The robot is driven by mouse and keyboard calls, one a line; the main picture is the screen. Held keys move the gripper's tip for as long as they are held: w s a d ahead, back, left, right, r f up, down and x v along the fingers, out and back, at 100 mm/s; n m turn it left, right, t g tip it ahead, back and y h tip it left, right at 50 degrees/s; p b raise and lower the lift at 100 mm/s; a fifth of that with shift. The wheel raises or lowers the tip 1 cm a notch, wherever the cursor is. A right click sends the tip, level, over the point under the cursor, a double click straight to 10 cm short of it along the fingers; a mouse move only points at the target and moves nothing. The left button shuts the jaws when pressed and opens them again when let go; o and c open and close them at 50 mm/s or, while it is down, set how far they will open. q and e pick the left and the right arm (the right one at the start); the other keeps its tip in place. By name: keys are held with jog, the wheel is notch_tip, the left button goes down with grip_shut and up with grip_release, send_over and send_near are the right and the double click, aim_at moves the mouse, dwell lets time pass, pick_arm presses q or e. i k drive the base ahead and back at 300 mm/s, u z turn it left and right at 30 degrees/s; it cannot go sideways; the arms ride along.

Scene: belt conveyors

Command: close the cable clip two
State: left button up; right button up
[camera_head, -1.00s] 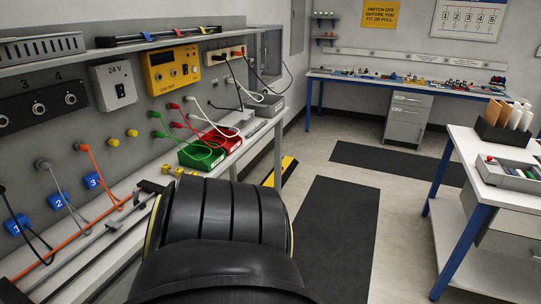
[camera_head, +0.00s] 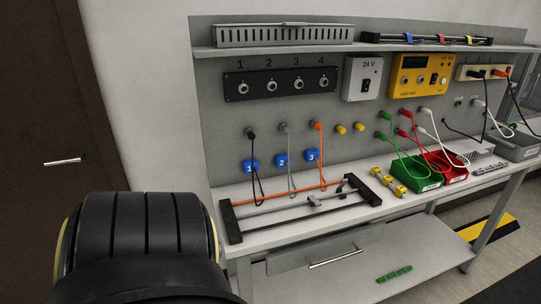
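The cable clip two (camera_head: 282,161) is a small blue block marked 2 on the grey back panel of the bench. It sits between blue clip one (camera_head: 251,166) and blue clip three (camera_head: 312,156). A grey cable (camera_head: 288,141) hangs from a socket above clip two and runs down past it. At this size I cannot tell whether clip two is open or shut, or whether the cable lies inside it. Neither gripper is in view. A large black ribbed part of my own body fills the lower left.
A black-ended frame with rods (camera_head: 234,222) lies on the bench top below the clips. Green (camera_head: 428,181) and red (camera_head: 455,173) bins stand to its right. A lower shelf (camera_head: 415,264) runs beneath. A brown door (camera_head: 60,105) is at the left.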

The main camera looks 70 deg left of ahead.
aim_at(343, 184)
jog(key=u, duration=1.7)
